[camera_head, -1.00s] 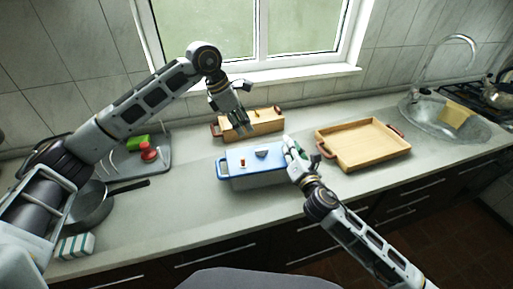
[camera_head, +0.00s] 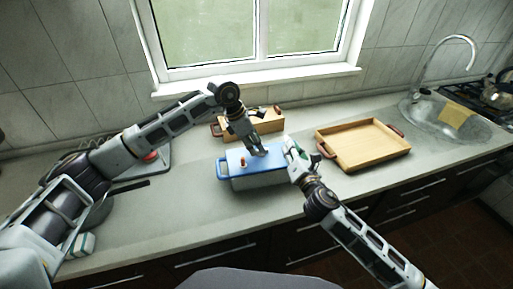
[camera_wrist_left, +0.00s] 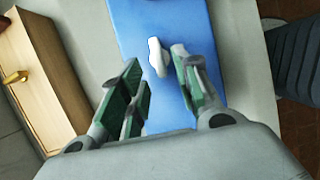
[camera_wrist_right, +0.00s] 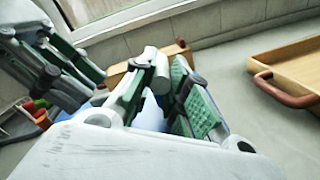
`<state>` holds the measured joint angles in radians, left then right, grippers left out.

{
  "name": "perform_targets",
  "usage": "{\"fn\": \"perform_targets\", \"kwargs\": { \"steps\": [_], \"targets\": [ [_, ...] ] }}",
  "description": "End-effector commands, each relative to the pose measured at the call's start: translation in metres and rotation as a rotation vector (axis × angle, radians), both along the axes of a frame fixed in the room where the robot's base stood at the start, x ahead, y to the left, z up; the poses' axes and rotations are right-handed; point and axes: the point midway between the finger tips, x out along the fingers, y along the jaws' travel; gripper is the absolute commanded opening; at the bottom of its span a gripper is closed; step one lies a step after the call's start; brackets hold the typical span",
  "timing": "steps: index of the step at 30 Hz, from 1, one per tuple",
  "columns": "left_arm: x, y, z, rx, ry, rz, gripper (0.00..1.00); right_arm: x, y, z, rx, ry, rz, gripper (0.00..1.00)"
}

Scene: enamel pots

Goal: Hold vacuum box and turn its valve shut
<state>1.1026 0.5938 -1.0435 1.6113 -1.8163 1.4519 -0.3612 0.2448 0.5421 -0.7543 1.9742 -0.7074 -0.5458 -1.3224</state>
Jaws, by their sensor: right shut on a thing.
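The vacuum box (camera_head: 240,178) has a blue lid and a pale body and stands on the counter. A small red piece (camera_head: 243,161) sits on its lid. The valve (camera_wrist_left: 157,57), a pale grey knob, is on the lid in the left wrist view. My left gripper (camera_head: 259,151) is over the lid with its fingers open, one on each side of the valve; whether they touch it is unclear. My right gripper (camera_head: 291,152) is shut on the right end of the box. It also shows in the right wrist view (camera_wrist_right: 160,75), where the exact grip is partly hidden.
A wooden box (camera_head: 268,123) stands behind the vacuum box, close to my left gripper. A wooden tray (camera_head: 362,146) with red-brown handles lies to the right. A pan and a grey rack are at the left, partly behind my left arm.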

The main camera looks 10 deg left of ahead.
Motion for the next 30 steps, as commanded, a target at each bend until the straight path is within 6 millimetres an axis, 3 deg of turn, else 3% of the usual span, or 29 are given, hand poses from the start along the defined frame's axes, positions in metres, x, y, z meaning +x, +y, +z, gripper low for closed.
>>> {"fn": "perform_targets", "kwargs": {
  "steps": [6,18,25,30],
  "targets": [
    [0.001,-0.007,-0.016,0.000,0.001,-0.002,0.32,0.000,-0.001,0.000,0.000,0.000,-0.001,0.00],
    [0.002,-0.008,-0.020,0.000,0.001,-0.001,0.32,0.000,-0.001,0.000,-0.001,-0.001,-0.001,0.00],
    [0.002,-0.008,-0.020,0.000,0.001,-0.001,0.03,0.000,-0.001,0.000,-0.001,-0.001,-0.001,0.00],
    [0.002,-0.008,-0.019,0.000,0.000,-0.001,0.00,0.000,-0.001,0.000,-0.001,-0.001,-0.001,0.00]
  ]
}}
